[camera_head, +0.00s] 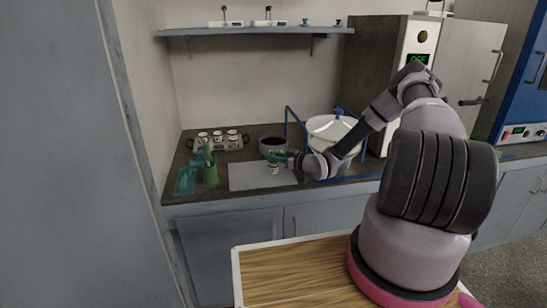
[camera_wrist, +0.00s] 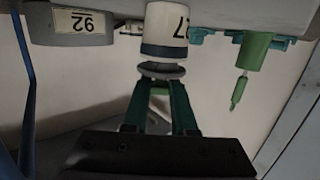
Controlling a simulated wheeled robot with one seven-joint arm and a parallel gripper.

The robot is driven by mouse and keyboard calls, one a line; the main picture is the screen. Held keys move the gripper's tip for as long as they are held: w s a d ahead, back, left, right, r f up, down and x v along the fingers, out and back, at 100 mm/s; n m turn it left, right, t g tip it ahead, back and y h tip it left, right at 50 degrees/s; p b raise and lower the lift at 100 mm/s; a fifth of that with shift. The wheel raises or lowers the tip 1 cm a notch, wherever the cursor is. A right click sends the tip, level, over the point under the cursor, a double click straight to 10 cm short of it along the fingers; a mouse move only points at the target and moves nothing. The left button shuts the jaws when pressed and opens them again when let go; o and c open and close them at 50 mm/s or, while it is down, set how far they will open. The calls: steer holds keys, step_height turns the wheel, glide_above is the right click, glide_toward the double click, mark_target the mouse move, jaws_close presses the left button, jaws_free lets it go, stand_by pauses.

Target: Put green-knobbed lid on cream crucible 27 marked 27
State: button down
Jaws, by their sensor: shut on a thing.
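My gripper (camera_wrist: 160,88) has green fingers shut on the lid, whose grey disc (camera_wrist: 162,71) lies level at the crucible's rim. I cannot tell whether disc and rim touch. The fingers hide the lid's knob. In the head view my gripper (camera_head: 278,157) is right above the crucible.
A dark grey pot (camera_head: 272,146) stands behind the mat; a grey vessel labelled in black (camera_wrist: 82,25) shows in the wrist view. A green holder (camera_head: 210,175) and teal item (camera_head: 185,181) stand left. A rack (camera_head: 235,143) of crucibles is behind; a blue frame (camera_head: 305,128) is right.

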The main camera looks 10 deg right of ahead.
steer(key=shift+f, duration=0.1)
steer(key=shift+f, duration=0.45)
steer(key=shift+s, duration=0.1)
steer(key=c, duration=0.7)
jaws_free()
steer(key=shift+f, duration=0.1)
